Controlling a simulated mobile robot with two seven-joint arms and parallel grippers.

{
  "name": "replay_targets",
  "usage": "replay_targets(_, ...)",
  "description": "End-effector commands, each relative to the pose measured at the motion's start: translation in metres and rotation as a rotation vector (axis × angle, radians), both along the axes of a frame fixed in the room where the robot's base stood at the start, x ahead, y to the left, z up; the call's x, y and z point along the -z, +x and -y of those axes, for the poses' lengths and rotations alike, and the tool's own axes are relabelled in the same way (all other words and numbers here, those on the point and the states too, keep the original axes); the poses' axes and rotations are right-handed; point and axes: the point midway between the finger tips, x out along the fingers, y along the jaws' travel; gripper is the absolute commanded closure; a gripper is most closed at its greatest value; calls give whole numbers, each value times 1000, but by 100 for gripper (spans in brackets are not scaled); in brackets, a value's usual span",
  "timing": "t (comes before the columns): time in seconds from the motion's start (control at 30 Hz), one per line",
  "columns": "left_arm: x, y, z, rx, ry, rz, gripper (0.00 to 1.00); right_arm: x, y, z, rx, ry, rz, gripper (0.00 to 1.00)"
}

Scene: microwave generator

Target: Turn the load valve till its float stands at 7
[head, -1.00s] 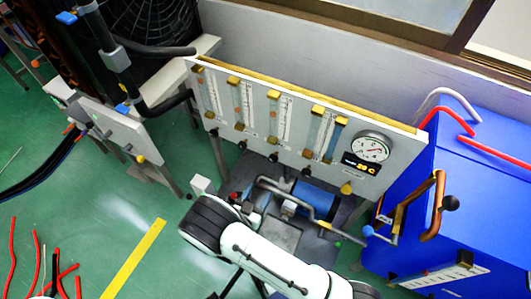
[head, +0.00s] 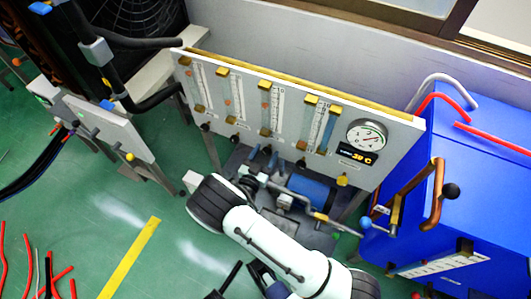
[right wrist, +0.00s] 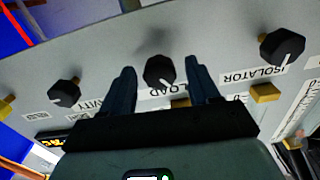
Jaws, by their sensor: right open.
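In the right wrist view the load valve is a black faceted knob (right wrist: 158,72) with a white pointer line, above the label LOAD. My right gripper (right wrist: 162,80) is open, one dark finger on each side of the knob; contact cannot be told. In the head view my right gripper (head: 260,160) reaches up to the panel's lower edge at the load knob, partly hiding it. The load flow tube (head: 270,98) is the third from the left on the grey panel (head: 385,150). Its float's reading is too small to read. Dark parts at the bottom may be my left gripper (head: 250,272).
In the right wrist view the cavity knob (right wrist: 64,93) lies left and the isolator knob (right wrist: 282,47) right of the load knob. A round gauge (head: 366,135) is on the panel. A blue cabinet (head: 490,195) stands right. Pipes and a blue motor (head: 312,190) are below.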

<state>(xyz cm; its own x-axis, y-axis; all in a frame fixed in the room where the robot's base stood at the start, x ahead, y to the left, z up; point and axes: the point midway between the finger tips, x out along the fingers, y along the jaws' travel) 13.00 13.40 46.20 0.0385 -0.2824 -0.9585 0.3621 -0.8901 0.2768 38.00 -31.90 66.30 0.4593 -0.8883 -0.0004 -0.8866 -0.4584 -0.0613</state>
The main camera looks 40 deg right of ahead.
Motion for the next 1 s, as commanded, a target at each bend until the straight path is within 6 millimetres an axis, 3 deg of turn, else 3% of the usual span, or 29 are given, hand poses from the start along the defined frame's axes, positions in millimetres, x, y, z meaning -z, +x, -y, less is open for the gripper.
replay_targets(0.37,1,1,-1,-2,1,2,57,0,4,7,-1,0,0,39)
replay_targets(0.57,1,1,0,-1,1,3,57,0,3,7,-1,0,0,95)
replay_targets(1.0,-6,-8,4,9,-10,-21,57,-2,4,6,0,-60,-107,95)
